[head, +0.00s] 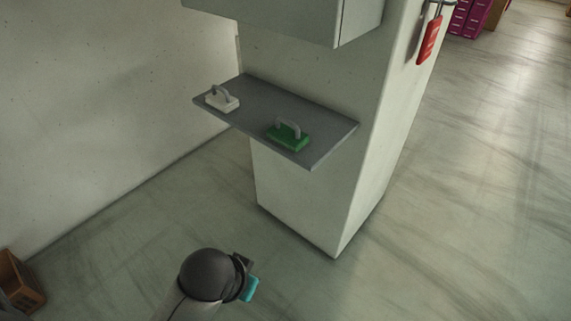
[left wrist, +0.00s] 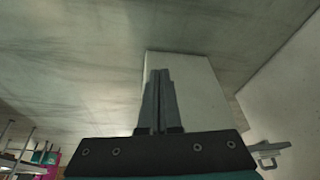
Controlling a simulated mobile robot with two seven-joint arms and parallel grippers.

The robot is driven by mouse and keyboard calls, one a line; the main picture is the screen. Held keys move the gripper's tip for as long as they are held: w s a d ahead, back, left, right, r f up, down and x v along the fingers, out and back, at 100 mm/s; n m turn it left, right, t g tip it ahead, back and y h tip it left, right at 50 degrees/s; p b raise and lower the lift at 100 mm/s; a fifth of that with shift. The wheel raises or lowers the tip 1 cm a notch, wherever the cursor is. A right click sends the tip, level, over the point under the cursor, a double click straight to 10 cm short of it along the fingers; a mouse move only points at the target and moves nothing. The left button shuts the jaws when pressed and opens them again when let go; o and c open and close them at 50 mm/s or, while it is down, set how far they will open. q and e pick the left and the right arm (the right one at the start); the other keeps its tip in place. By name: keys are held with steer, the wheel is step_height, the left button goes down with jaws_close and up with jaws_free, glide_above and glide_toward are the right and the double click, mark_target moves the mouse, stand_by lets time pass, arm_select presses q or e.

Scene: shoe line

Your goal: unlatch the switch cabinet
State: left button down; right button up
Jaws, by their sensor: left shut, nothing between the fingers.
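A light grey box-like cabinet (head: 285,14) juts from the pale pillar at the top of the head view. Its upper part is cut off by the frame, and I see no latch on the part that shows. A red padlock-shaped tag (head: 430,40) hangs on the pillar's right face. My left gripper is low in front of the pillar, well below the cabinet; its fingers (left wrist: 160,74) show shut and empty in the left wrist view. My right gripper is in neither view.
A dark grey shelf (head: 262,92) on the pillar (head: 300,190) holds a whitish block (head: 222,102) and a green block (head: 289,138), each with a grey loop. A brown crate (head: 20,283) stands at lower left.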

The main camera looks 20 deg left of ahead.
arm_select(q)
steer(key=w+a+r+n+t+y, duration=0.1)
steer(key=w+a+r+n+t, duration=0.2)
steer(key=w+r, duration=0.7)
steer(key=w+a+r+n+t, duration=0.2)
steer(key=w+r+n, duration=0.2)
steer(key=w+r, duration=0.55)
steer(key=w+a+r+n+t, duration=0.2)
steer(key=w+r+n+t, duration=0.15)
steer(key=w+r, duration=0.85)
step_height(320, 180, up, 26)
steer(key=a+f+n+t, duration=0.1)
steer(key=a+n+t, duration=0.15)
steer(key=n, duration=0.35)
steer(key=s+r+n+t, duration=0.1)
steer(key=s+r, duration=0.2)
steer(key=r, duration=0.6)
steer(key=s+d+r+n+t+h, duration=0.1)
steer(key=s+r+t, duration=0.1)
steer(key=r, duration=0.7)
steer(key=shift+s+n, duration=0.35)
steer(key=shift+s, duration=0.5)
steer(key=shift+r, duration=0.1)
